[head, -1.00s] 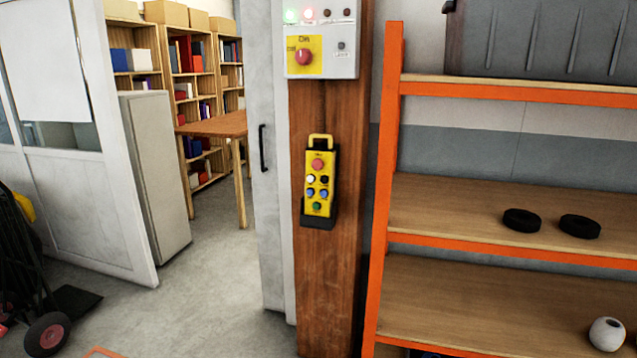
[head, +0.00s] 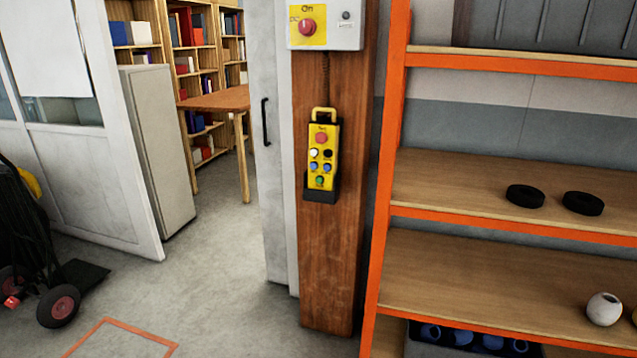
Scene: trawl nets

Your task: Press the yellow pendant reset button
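The yellow pendant (head: 321,160) hangs upright in a dark holder on the wooden post (head: 330,255). It has a red button (head: 321,137) at the top, a white and a black button below it, two blue buttons, and a green button (head: 320,181) near the bottom. Which of these is the reset button cannot be read. Neither of my grippers shows in the head view.
A grey control box (head: 327,25) with a red knob is above the pendant. An orange-framed shelf (head: 392,130) with black rings (head: 525,196) stands to the right. A hand truck (head: 58,305) is at left. The floor (head: 215,300) before the post is mostly clear.

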